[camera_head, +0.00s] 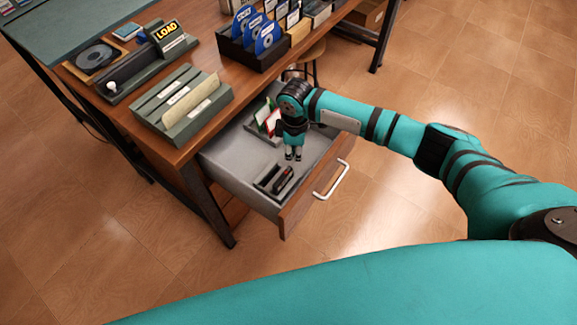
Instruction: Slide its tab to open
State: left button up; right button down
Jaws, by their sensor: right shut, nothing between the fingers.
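My right gripper (293,155) points down over the open drawer (230,158), its fingers shut with nothing between them. Just below and in front of it, a small dark object (284,179) with a reddish part lies in a dark holder (265,182) on the drawer floor; it is too small to make out a tab on it. Whether the fingertips touch it I cannot tell. On the desk at the upper left is a dark device (135,75) with a yellow LOAD label (170,36) and a white knob (111,86). My left gripper is not in view.
Cards (268,122) stand in a holder at the drawer's back, partly behind my wrist. The drawer's pale handle (331,181) faces right. A green slotted rack (180,103) and a dark box of blue discs (262,48) stand on the desk. The floor in front is clear.

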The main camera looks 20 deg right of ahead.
jog(key=shift+f+b, duration=0.3)
jog(key=shift+f, duration=0.65)
jog(key=shift+s+a+p, duration=0.6)
jog(key=shift+a+p, duration=0.1)
jog(key=shift+a, duration=0.1)
dwell(0.5)
jog(key=shift+w+d+r+p, duration=0.15)
jog(key=shift+d+p, duration=0.1)
jog(key=shift+p, duration=0.15)
notch_tip(320, 180, up, 7)
jog(key=p, duration=0.7)
jog(key=shift+f, duration=0.2)
dwell(0.4)
